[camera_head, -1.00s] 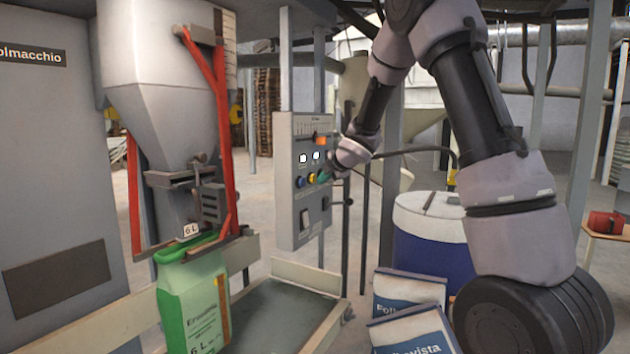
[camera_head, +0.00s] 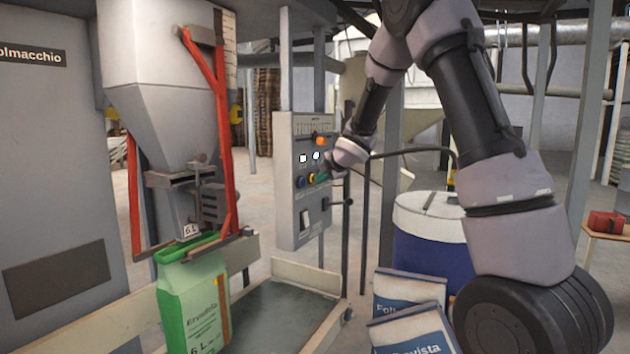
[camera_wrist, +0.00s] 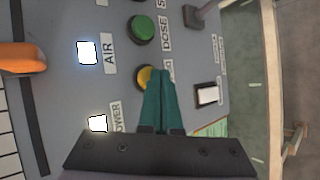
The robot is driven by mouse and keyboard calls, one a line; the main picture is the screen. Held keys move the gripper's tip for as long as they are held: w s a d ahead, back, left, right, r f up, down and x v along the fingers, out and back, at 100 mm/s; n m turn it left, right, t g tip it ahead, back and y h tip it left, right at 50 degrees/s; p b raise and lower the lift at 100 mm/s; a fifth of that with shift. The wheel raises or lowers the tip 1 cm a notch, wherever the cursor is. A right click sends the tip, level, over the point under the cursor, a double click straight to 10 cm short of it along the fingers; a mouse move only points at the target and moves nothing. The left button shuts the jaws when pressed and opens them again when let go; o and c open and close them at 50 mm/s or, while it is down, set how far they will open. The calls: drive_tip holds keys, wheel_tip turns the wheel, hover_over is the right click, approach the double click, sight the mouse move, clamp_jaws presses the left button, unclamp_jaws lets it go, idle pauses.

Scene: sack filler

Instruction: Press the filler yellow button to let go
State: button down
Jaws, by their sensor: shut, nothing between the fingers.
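The yellow button (camera_wrist: 146,77) is on the grey control panel (camera_wrist: 190,65), beside a green button (camera_wrist: 141,29). In the wrist view my gripper (camera_wrist: 158,72) is shut and empty, its teal fingertips covering part of the yellow button. I cannot tell whether they press it or hover just before it. In the head view the yellow button (camera_head: 311,179) is small, with my gripper (camera_head: 321,178) close to its right. A green and white sack (camera_head: 197,300) is at the filler spout (camera_head: 190,215), its green mouth around the spout's lower end.
Two lit white lamps, AIR (camera_wrist: 87,53) and POWER (camera_wrist: 97,123), and an orange knob (camera_wrist: 20,57) are on the panel. Below the sack runs a conveyor (camera_head: 275,315). A blue drum (camera_head: 432,240) and filled sacks (camera_head: 408,292) stand to the right.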

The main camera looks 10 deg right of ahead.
idle(0.3)
drive_tip(key=shift+s+d, duration=0.55)
drive_tip(key=shift+d, duration=0.15)
drive_tip(key=shift+d, duration=0.1)
drive_tip(key=shift+s+d, duration=0.9)
drive_tip(key=shift+d, duration=0.3)
drive_tip(key=shift+s+d, duration=0.9)
drive_tip(key=shift+d, duration=0.25)
drive_tip(key=shift+r, duration=0.1)
drive_tip(key=s+d+r+m+h, duration=0.2)
drive_tip(key=s+d+r+m, duration=0.3)
drive_tip(key=s+m, duration=0.3)
drive_tip(key=s+d+r+m+h, duration=0.3)
drive_tip(key=s+d+r+m, duration=0.1)
drive_tip(key=s+r+m, duration=0.25)
drive_tip(key=s+a+m+g+y, duration=0.1)
drive_tip(key=s+a+m+g, duration=0.1)
drive_tip(key=s+m, duration=0.4)
drive_tip(key=s+a+f+m+g+y, duration=0.1)
drive_tip(key=s+m, duration=0.6)
drive_tip(key=s, duration=1)
drive_tip(key=shift+a+g+y, duration=0.5)
drive_tip(key=shift+a+y, duration=0.1)
drive_tip(key=shift+a, duration=0.5)
